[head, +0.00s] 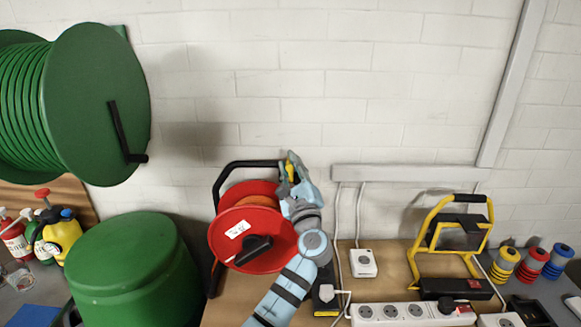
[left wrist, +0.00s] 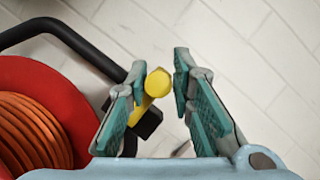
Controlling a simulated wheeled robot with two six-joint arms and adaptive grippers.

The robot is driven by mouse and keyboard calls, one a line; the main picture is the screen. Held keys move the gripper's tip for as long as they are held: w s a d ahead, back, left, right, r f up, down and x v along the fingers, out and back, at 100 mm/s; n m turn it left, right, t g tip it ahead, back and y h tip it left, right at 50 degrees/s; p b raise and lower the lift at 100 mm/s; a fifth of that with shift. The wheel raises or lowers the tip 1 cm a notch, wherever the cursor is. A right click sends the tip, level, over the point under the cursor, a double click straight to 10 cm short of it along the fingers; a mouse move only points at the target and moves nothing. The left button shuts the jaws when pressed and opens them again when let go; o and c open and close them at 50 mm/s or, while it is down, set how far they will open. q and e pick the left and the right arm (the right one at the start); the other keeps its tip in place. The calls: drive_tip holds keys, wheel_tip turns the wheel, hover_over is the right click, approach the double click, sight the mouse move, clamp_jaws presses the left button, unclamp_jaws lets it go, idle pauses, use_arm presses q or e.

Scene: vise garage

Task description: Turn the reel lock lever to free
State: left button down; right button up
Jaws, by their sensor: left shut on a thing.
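The red cable reel (head: 250,222) with orange cable stands in a black tube frame on the bench. Its yellow lock lever (head: 290,169) is at the upper right of the reel, partly hidden by my left gripper (head: 294,162). In the left wrist view, the lever's round yellow end (left wrist: 158,82) lies between the two fingers of the gripper (left wrist: 160,78), close against the left finger. My left gripper is shut on the lever. The red reel side with cable (left wrist: 35,120) shows at the left there. My right gripper is not in view.
A large green hose reel (head: 95,105) hangs on the wall at left above a green drum (head: 130,270). A yellow work lamp (head: 460,235), a white power strip (head: 405,314) and a white socket box (head: 363,263) are at right.

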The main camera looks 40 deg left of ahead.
use_arm(q)
drive_tip(key=shift+a+f+n, duration=0.1)
drive_tip(key=shift+n, duration=0.2)
drive_tip(key=shift+s+a+f+n+g+h+p, duration=0.3)
drive_tip(key=shift+s+a+f+n+g+h, duration=0.35)
drive_tip(key=shift+n, duration=1.7)
drive_tip(key=shift+s+a+f+n+g+h+p, duration=0.35)
drive_tip(key=shift+a+n+g, duration=0.35)
drive_tip(key=shift+n, duration=1.6)
drive_tip(key=shift+s+a+f+n+g+h+p, duration=0.35)
drive_tip(key=shift+n+g, duration=0.5)
drive_tip(key=shift+n, duration=1.5)
drive_tip(key=shift+a, duration=0.1)
drive_tip(key=c, duration=1.7)
unclamp_jaws()
drive_tip(key=shift+f, duration=0.1)
drive_tip(key=shift+o, duration=1.1)
drive_tip(key=shift+w, duration=0.1)
drive_tip(key=shift+w+f, duration=0.15)
